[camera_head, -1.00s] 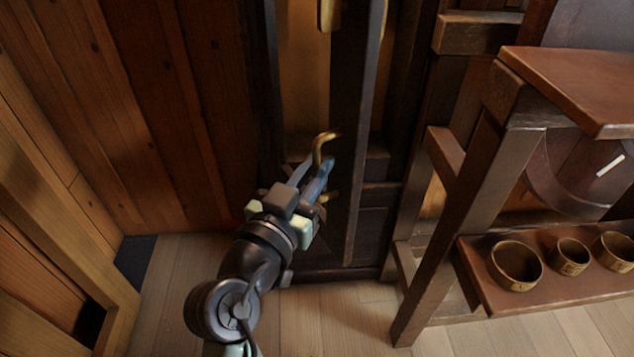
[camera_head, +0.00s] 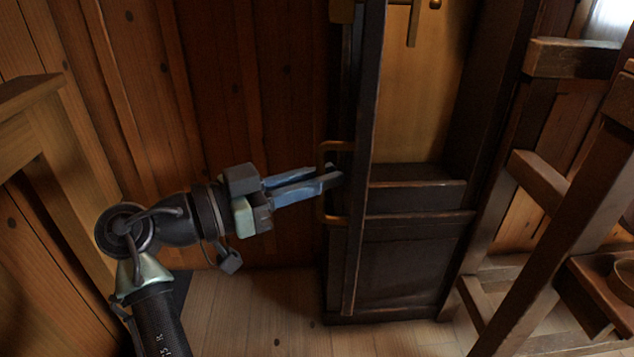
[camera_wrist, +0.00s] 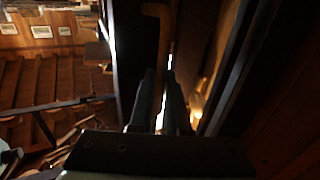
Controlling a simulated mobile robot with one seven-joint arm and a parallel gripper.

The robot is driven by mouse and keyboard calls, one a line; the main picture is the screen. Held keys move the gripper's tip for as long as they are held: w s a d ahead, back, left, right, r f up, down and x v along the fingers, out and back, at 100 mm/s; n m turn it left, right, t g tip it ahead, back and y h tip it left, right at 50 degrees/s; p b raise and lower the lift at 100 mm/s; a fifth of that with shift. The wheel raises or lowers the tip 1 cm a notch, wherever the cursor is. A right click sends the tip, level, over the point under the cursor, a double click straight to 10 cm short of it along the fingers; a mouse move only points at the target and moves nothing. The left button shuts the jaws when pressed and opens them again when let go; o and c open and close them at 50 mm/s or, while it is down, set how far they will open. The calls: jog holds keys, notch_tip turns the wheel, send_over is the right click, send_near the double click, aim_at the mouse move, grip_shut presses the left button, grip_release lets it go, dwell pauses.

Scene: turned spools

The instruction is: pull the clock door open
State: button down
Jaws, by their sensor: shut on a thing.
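The clock (camera_head: 415,255) is a tall dark wooden case with a lighter back panel inside. Its door (camera_head: 366,130) is swung out and seen nearly edge-on at the case's left, so the inside shows. A brass bar handle (camera_head: 330,218) is on the door's left face. My gripper (camera_head: 335,178) reaches in from the left, with its fingers shut on the handle. In the wrist view the handle (camera_wrist: 160,40) runs up from between the two fingers (camera_wrist: 160,105). The fingers hide the handle's middle.
A wooden frame (camera_head: 550,220) with a low shelf stands to the right of the clock. A plank wall (camera_head: 240,80) is behind my arm, and a wooden post and ledge (camera_head: 40,130) stand at the left. Bare floor (camera_head: 265,290) lies in front.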

jog(key=shift+w+a+r, duration=0.1)
jog(key=shift+w+r, duration=0.05)
jog(key=shift+w, duration=0.05)
jog(key=c, duration=0.9)
grip_release()
jog(key=p+v, duration=0.2)
jog(key=v, duration=1.1)
